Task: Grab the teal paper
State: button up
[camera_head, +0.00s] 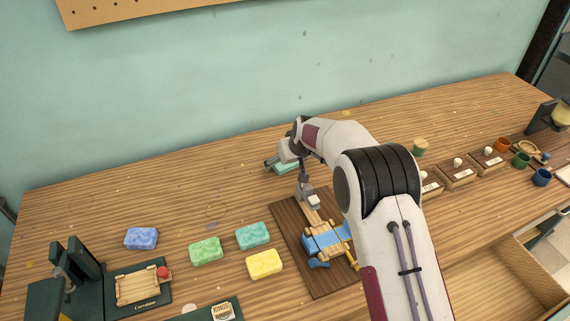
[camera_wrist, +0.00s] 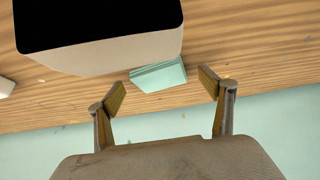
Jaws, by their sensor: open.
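The teal paper (camera_head: 287,168) is a small flat stack on the wooden table near the back wall, partly hidden by my gripper in the head view. In the wrist view the teal paper (camera_wrist: 158,77) lies ahead of the fingers, with its far part cut off by a dark and cream block at the top. My gripper (camera_head: 272,162) is over the far middle of the table. In the wrist view my gripper (camera_wrist: 163,84) is open and empty, with the paper showing between its two fingertips. I cannot tell the height of the fingers above it.
Blue (camera_head: 141,238), green (camera_head: 206,250), teal (camera_head: 253,235) and yellow (camera_head: 264,262) soap bars lie front left. A dark board (camera_head: 290,235) with a blue and wooden tool is below my arm. Small wooden boxes (camera_head: 458,176) and cups stand right. The back left table is clear.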

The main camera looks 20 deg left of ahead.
jog(key=c, duration=0.9)
jog(key=shift+r, duration=0.15)
jog(key=shift+r, duration=4.85)
jog(key=shift+c, duration=0.3)
